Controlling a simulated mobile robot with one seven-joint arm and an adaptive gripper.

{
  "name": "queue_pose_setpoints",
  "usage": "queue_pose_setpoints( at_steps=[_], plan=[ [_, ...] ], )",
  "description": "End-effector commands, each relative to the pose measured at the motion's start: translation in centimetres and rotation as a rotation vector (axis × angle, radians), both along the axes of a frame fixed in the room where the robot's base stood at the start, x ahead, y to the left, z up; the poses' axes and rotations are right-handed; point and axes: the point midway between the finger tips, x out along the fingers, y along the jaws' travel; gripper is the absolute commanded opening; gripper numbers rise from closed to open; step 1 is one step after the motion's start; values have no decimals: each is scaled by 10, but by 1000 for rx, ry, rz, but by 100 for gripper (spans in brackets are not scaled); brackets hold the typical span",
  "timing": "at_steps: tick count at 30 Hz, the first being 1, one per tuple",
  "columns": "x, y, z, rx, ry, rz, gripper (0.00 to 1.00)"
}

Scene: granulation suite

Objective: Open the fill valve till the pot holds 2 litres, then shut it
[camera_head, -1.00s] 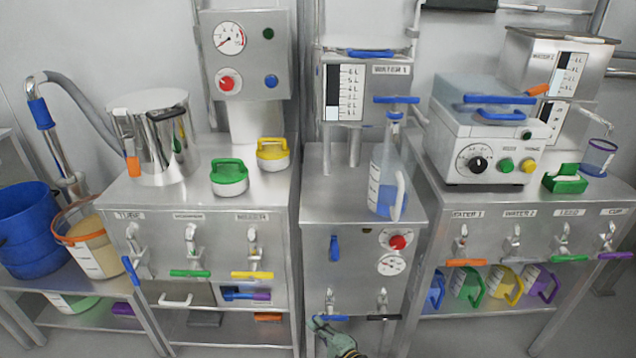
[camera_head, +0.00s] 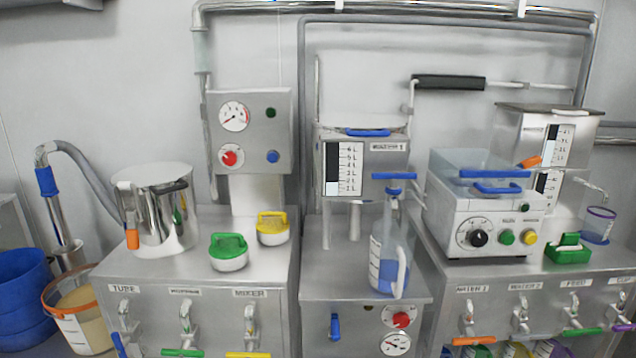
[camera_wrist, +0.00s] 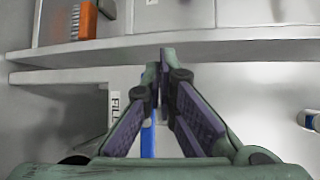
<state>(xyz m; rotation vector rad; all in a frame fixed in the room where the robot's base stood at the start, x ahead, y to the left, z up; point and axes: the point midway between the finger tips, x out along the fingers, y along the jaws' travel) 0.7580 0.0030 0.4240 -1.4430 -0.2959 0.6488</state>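A steel tank labelled WATER 1 (camera_head: 388,160) stands on the middle cabinet with a litre scale (camera_head: 344,170) on its front. Pale blue shows low in the scale's strip, around the lowest marks; I cannot read it exactly. A clear bottle-like vessel (camera_head: 388,265) with bluish contents stands in front of it. In the wrist view, a FILL label (camera_wrist: 115,105) lies left of a blue lever (camera_wrist: 148,140). My gripper (camera_wrist: 164,58) is at the lever, its purple-padded fingers close together. The fingers hide part of the lever, so I cannot tell whether they grip it. My gripper is outside the head view.
A boxy instrument (camera_head: 480,215) stands right. In the wrist view, an orange brush (camera_wrist: 84,20) lies beyond a steel shelf edge (camera_wrist: 220,42).

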Motion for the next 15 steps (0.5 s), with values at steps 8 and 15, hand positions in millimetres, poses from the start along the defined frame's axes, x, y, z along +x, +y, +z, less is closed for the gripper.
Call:
queue_pose_setpoints(
  at_steps=[8,15],
  plan=[
    [0,0,0,0,0,0,0],
    [7,0,-1,-2,-1,0,0]
  ],
)
